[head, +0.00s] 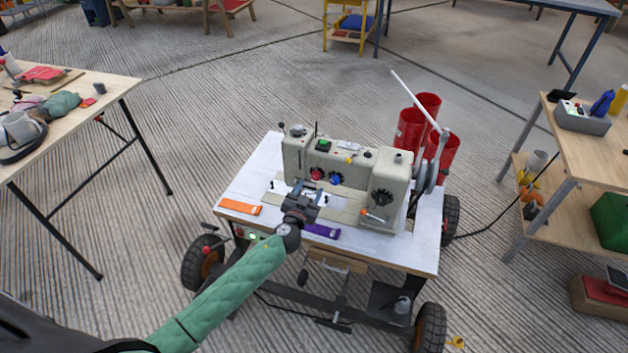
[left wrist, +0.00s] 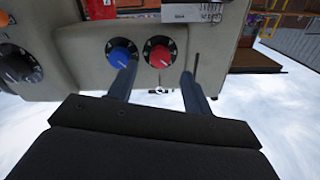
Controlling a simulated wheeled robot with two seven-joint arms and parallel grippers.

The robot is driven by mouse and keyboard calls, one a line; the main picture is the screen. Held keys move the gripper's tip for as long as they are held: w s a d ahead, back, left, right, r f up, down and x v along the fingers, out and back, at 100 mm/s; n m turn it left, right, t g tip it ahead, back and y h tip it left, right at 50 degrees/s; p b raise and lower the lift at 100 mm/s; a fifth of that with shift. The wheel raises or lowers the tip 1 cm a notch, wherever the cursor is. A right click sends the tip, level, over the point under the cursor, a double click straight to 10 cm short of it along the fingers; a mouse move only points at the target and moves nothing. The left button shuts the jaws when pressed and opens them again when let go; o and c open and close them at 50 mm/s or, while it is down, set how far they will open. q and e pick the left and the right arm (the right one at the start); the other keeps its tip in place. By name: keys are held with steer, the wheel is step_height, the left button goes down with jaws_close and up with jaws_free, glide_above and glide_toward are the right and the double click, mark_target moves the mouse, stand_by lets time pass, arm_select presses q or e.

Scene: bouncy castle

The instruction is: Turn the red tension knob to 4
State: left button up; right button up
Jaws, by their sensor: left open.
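The red tension knob (head: 317,174) sits on the front face of the beige sewing machine (head: 375,165), left of a blue knob (head: 336,178). In the left wrist view the red knob (left wrist: 159,55) shows between the two fingertips, with a dark numbered dial around it; the numbers are too small to read. The blue knob (left wrist: 120,54) is beside it, close to one finger. My left gripper (head: 304,190) is open in front of the machine; its fingers (left wrist: 158,80) point at the face, and I cannot tell if they touch it. My right gripper is not in view.
The machine stands on a white wheeled cart (head: 260,178). An orange strip (head: 240,207) and a purple strip (head: 322,231) lie along its front edge. A black dial (head: 381,197) is on the machine's right end. Side tables flank the cart.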

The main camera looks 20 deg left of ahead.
mark_target(315, 178)
arm_select(q)
steer(key=shift+w+p, duration=0.35)
steer(key=shift+w, duration=2.1)
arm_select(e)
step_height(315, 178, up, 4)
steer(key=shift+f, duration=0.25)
arm_select(q)
steer(key=c, duration=1)
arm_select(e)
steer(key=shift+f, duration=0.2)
